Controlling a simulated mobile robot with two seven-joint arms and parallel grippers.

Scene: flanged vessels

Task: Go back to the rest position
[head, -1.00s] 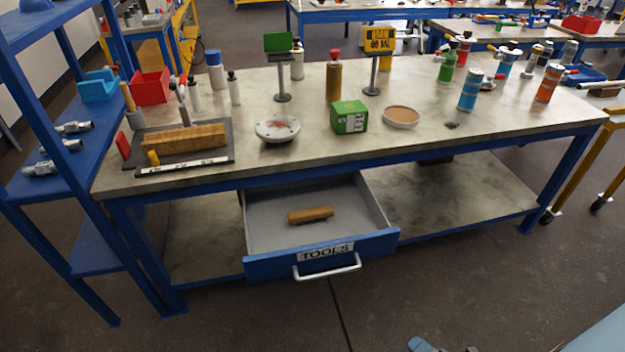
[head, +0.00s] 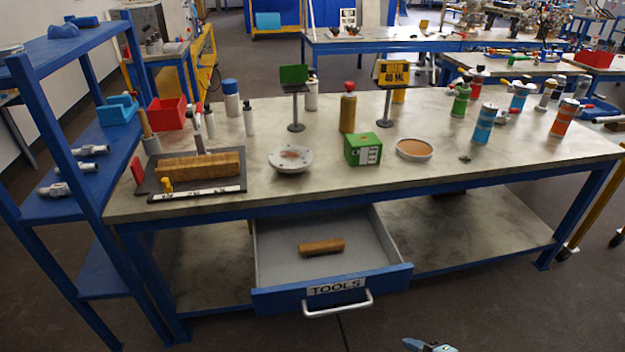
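Part of my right gripper (head: 430,345) shows at the bottom edge of the head view, in front of the open drawer and apart from it. Most of it is cut off, so I cannot tell whether it is open or shut. My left gripper is out of view. The blue-fronted drawer (head: 285,299) marked TOOLS is pulled out under the workbench. A wooden-backed brush (head: 321,247) lies inside it on the grey floor.
The workbench top (head: 330,185) carries a green box (head: 362,149), a round flange (head: 290,159), a tan dish (head: 413,149), a wooden block (head: 200,167) and several bottles and canisters. A blue shelf rack (head: 85,160) stands at the left. Open floor lies in front.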

